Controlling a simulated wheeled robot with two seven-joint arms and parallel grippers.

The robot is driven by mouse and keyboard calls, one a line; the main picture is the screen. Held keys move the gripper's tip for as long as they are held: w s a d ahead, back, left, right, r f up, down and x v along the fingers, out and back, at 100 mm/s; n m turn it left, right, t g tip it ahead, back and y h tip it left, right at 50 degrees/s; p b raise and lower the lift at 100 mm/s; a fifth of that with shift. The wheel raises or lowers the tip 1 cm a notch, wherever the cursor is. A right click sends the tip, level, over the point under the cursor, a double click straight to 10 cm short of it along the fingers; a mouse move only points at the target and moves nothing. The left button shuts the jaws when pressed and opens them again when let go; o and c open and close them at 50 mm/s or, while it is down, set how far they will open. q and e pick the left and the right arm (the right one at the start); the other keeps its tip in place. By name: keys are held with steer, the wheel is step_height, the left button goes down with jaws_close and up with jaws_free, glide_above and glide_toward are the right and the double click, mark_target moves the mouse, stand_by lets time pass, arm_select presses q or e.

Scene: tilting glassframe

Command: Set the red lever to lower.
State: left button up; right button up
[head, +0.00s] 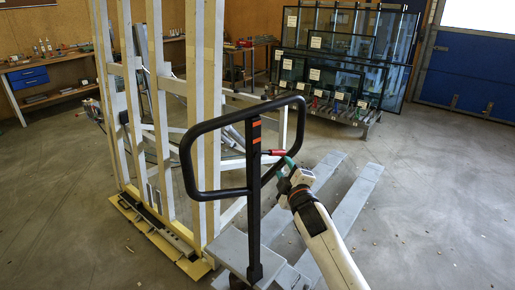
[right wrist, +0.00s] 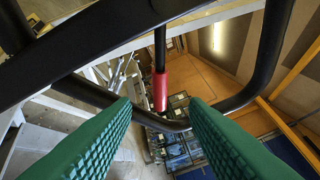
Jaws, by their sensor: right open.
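The red lever (head: 277,152) is a small red grip on a black rod, sticking out to the right of the upright black post inside the black handle loop (head: 187,160). In the right wrist view, the red lever (right wrist: 160,90) hangs from its black rod in the gap between my green fingertips. My right gripper (head: 286,166) is open, right beside the lever's red end. The gripper (right wrist: 160,106) shows a clear gap on both sides of the lever, and I see no contact. My left gripper is out of view.
The handle belongs to a pallet truck with grey forks (head: 347,205). A pale wooden frame (head: 205,120) stands close on the left. Glass panes (head: 345,45) stand on a rack behind. The floor (head: 430,200) on the right is clear. The loop's bar passes close to my fingers.

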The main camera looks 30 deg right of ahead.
mark_target(277, 154)
steer(key=p+x, duration=0.1)
steer(key=x, duration=0.8)
steer(key=shift+w+d, duration=0.1)
steer(key=shift+w, duration=0.05)
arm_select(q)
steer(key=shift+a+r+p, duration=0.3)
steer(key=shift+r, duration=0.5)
arm_select(e)
steer(key=shift+x, duration=1)
jaws_close()
